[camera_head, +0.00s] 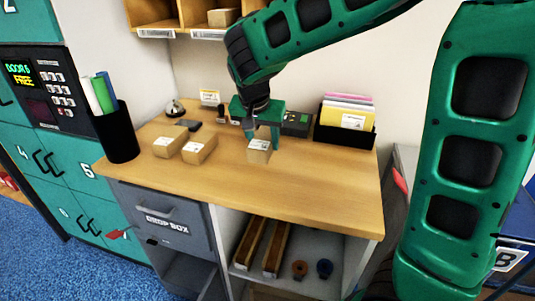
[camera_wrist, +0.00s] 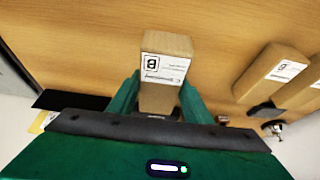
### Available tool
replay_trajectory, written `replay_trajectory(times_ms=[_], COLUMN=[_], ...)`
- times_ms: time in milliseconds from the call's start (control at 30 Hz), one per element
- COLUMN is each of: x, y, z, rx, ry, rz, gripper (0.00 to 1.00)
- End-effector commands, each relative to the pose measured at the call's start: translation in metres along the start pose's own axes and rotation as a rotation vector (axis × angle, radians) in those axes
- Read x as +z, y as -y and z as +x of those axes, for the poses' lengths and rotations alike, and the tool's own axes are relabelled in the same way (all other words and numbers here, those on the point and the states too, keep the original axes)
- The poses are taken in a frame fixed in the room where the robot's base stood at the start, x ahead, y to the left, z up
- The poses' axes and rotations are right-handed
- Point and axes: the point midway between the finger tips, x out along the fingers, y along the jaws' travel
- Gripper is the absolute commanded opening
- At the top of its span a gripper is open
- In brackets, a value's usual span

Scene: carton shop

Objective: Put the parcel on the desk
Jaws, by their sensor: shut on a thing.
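The parcel (camera_head: 259,151) is a small brown box with a white label, between the fingers of my gripper (camera_head: 262,138) over the right part of the wooden desk (camera_head: 310,185). In the wrist view the parcel (camera_wrist: 165,65) shows its label with a letter B, and the green fingers of my gripper (camera_wrist: 158,95) press on its two sides. I cannot tell whether its underside touches the desk top.
Two more brown boxes (camera_head: 168,145) (camera_head: 200,148) stand on the desk to the left. A black file box (camera_head: 345,135) stands at the back right, a black pen cup (camera_head: 117,135) at the left, and a bell (camera_head: 175,108) behind. The desk's front right is clear.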

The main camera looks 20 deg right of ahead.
Motion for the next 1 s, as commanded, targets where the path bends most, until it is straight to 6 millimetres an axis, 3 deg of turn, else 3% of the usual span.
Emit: replay_trajectory(times_ms=[200, 600, 933, 967, 1000], x=[-0.005, 0.01, 0.011, 0.011, 0.011], y=[-0.018, -0.018, -0.018, -0.018, -0.018], z=[0.014, 0.051, 0.053, 0.054, 0.053], rx=[0.0, 0.001, -0.001, 0.0, -0.001], ry=[-0.001, 0.0, -0.001, -0.001, -0.001], rz=[0.002, 0.0, 0.0, 0.0, 0.0], gripper=[0.17, 0.17, 0.17, 0.5, 0.59])
